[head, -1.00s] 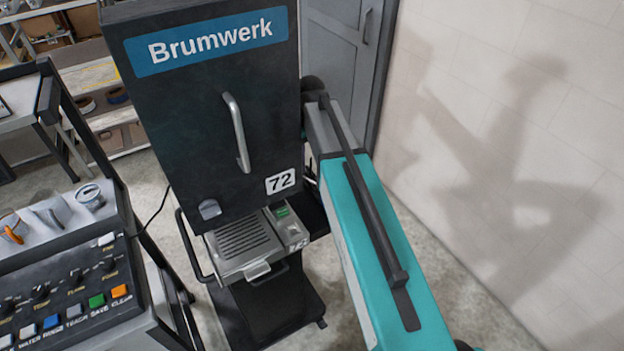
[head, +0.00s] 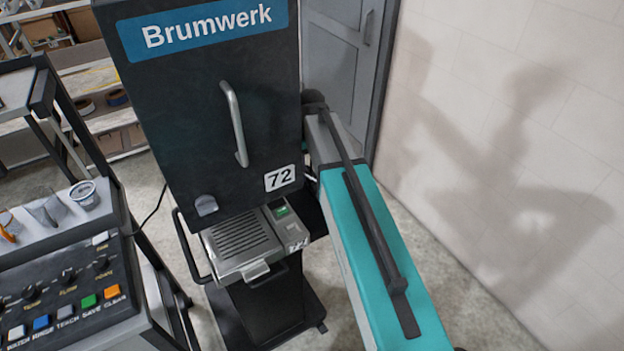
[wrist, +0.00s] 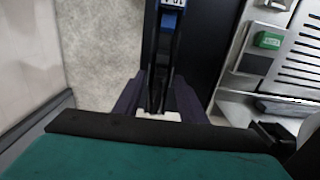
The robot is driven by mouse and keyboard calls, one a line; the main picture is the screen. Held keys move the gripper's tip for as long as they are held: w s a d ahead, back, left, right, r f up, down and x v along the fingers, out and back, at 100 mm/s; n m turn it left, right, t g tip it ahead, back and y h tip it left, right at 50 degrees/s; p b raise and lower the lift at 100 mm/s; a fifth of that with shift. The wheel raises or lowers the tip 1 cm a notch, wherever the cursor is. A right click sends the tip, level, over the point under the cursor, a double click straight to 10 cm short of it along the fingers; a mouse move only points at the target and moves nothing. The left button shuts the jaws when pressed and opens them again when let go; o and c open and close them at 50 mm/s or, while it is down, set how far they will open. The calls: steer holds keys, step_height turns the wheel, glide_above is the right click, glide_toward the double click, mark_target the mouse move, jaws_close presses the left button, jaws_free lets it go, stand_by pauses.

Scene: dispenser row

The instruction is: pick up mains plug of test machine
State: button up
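No mains plug can be made out in either view. The dark Brumwerk machine (head: 205,110), labelled 72, stands on a black trolley in the head view. I cannot tell whether it is the test machine. A thin black cable (head: 154,208) hangs at its left, its ends hidden. In the wrist view, the machine's slotted metal tray (wrist: 298,62) and green display (wrist: 268,40) lie at the right. My gripper (wrist: 157,95) shows there as dark parts around a narrow black piece over the trolley's side.
A control console (head: 65,285) with knobs and coloured buttons stands at the left, with a cup (head: 85,195) on top. Bare floor (head: 420,215) shows between my arm and the wall.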

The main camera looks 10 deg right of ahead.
mark_target(311, 172)
stand_by(0.4)
jaws_close()
steer(key=shift+r, duration=0.2)
steer(key=shift+r+b, duration=1.05)
steer(key=shift+r, duration=0.4)
steer(key=w+d+b, duration=0.2)
steer(key=d, duration=0.6)
steer(key=w+d+b, duration=0.3)
steer(key=d, duration=0.6)
steer(key=shift+w, duration=0.3)
steer(key=shift+d+r+p, duration=0.1)
steer(key=shift+r+p, duration=0.65)
steer(key=shift+r, duration=0.45)
steer(key=shift+r+p, duration=1.1)
steer(key=shift+r, duration=0.3)
